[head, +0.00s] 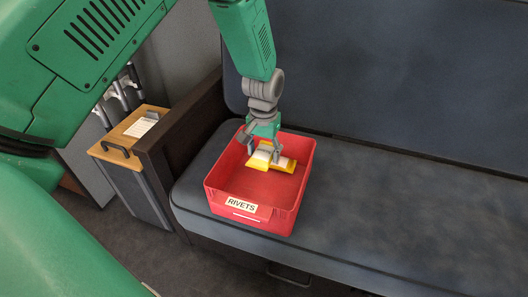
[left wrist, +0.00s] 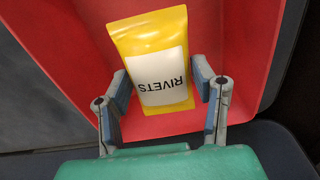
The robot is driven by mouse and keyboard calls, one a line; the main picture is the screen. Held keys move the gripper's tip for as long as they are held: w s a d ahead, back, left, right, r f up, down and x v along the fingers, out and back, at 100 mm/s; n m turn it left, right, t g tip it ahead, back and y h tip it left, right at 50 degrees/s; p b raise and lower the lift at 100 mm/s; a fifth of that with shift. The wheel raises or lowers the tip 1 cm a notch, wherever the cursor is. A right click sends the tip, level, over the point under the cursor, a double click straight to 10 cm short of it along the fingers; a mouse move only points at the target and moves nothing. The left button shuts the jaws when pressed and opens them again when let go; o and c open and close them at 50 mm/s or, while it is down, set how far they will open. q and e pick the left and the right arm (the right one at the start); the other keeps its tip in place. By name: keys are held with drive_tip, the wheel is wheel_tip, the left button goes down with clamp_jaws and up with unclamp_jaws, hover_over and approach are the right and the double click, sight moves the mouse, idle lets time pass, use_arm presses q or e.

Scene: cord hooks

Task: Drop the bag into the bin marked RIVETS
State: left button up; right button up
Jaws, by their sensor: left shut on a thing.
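The yellow bag (head: 284,163) has a white label. In the left wrist view the bag (left wrist: 150,38) shows the word RIVETS upside down. My left gripper (head: 263,149) is shut on the bag, with a finger on each side of it in the left wrist view (left wrist: 160,90). It holds the bag over the inside of the red bin (head: 240,211), toward its back. I cannot tell whether the bag touches the bin floor. The bin has a label reading RIVETS on its front wall. My right gripper is not in view.
The bin stands on a dark blue-grey sofa seat (head: 400,215), with the backrest (head: 420,80) behind it. A dark sofa arm (head: 165,150) is to its left. A wood-topped cabinet (head: 120,140) with a paper stands beyond that. The seat to the right is clear.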

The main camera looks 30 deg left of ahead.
sight(258, 147)
use_arm(q)
drive_tip(key=shift+a+f, duration=0.2)
drive_tip(key=shift+a, duration=0.5)
drive_tip(key=o, duration=1.3)
drive_tip(key=shift+a+f, duration=0.15)
drive_tip(key=shift+a, duration=0.25)
drive_tip(key=shift+d+r, duration=0.25)
drive_tip(key=shift+d, duration=0.45)
drive_tip(key=shift+d+r, duration=0.15)
drive_tip(key=shift+r, duration=0.1)
drive_tip(key=r, duration=0.2)
drive_tip(key=a+r, duration=0.1)
drive_tip(key=r, duration=0.4)
drive_tip(key=shift+a+r, duration=0.15)
drive_tip(key=shift+a, duration=0.1)
wheel_tip(258, 147, up, 4)
drive_tip(key=shift+d+f, duration=0.1)
drive_tip(key=shift+f, duration=0.05)
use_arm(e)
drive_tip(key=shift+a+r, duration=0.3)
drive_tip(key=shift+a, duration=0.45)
